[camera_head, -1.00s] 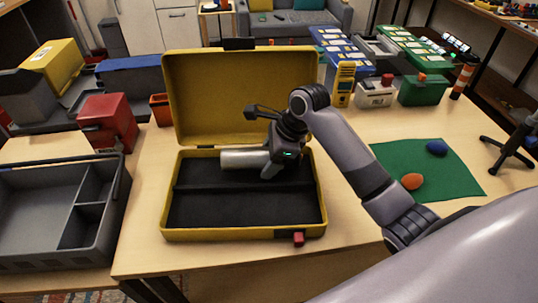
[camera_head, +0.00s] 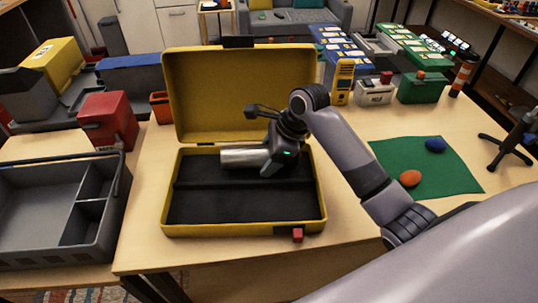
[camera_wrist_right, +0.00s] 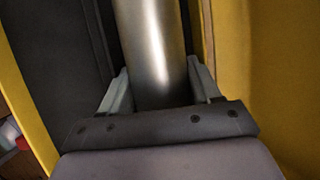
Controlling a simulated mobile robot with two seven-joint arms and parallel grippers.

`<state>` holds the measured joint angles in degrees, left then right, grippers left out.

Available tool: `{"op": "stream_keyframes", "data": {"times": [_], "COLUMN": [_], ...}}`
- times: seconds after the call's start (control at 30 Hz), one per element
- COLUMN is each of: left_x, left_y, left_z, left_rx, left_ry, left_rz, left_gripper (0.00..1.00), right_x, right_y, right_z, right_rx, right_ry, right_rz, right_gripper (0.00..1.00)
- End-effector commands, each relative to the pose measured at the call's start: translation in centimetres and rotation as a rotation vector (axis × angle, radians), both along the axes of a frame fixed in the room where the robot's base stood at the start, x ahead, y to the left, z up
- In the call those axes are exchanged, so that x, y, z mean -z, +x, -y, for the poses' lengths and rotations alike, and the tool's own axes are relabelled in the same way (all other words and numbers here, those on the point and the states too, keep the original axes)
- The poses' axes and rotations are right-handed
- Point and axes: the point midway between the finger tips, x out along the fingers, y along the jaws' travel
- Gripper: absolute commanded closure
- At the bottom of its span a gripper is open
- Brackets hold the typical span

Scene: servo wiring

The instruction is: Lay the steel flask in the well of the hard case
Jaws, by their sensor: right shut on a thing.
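The steel flask (camera_head: 243,157) is a silver cylinder lying sideways at the back part of the open yellow hard case (camera_head: 245,231). The case has a dark lining with a ridge across it, and its lid stands up at the back. My right gripper (camera_head: 272,158) is shut on the flask's right end. In the right wrist view the flask (camera_wrist_right: 152,45) runs between the two fingers (camera_wrist_right: 155,85), with dark lining on the left and yellow wall on the right. I cannot tell whether the flask touches the well floor. My left gripper is not in view.
A grey divided tray (camera_head: 62,215) stands left of the case, with a red box (camera_head: 107,120) behind it. A green mat (camera_head: 440,170) with an orange (camera_head: 410,178) and a blue (camera_head: 435,145) rounded piece lies to the right.

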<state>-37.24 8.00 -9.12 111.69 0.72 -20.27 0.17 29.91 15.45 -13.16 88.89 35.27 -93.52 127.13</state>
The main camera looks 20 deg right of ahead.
Motion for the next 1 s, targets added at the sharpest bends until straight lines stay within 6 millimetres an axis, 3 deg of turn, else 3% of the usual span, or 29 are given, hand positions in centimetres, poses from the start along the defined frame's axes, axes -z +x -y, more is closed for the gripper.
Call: {"op": "stream_keyframes", "data": {"times": [0.03, 0.37, 0.4, 0.47, 0.5, 0.77, 1.0], "left_x": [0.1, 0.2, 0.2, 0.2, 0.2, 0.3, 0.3], "left_y": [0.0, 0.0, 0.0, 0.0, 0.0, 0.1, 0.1], "left_z": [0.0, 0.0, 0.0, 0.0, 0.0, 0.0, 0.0], "left_rx": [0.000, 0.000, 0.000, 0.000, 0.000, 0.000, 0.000], "left_ry": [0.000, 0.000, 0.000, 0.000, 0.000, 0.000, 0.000], "left_rz": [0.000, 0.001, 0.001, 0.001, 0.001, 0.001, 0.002], "left_gripper": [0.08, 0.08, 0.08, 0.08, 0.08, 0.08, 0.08], "right_x": [1.3, 1.6, 1.6, 1.6, 1.6, 1.3, -2.5], "right_y": [-0.4, -0.4, -0.4, -0.4, -0.4, -0.7, -1.4], "right_z": [-0.1, -0.1, -0.1, -0.1, -0.1, -0.1, 1.1], "right_rx": [-0.002, -0.003, -0.003, -0.003, -0.003, -0.006, 0.000], "right_ry": [-0.006, -0.009, -0.009, -0.009, -0.009, -0.008, -0.008], "right_rz": [-0.021, -0.020, -0.020, -0.021, -0.021, -0.025, -0.005], "right_gripper": [0.92, 0.92, 0.31, 0.11, 0.08, 0.08, 0.08]}}
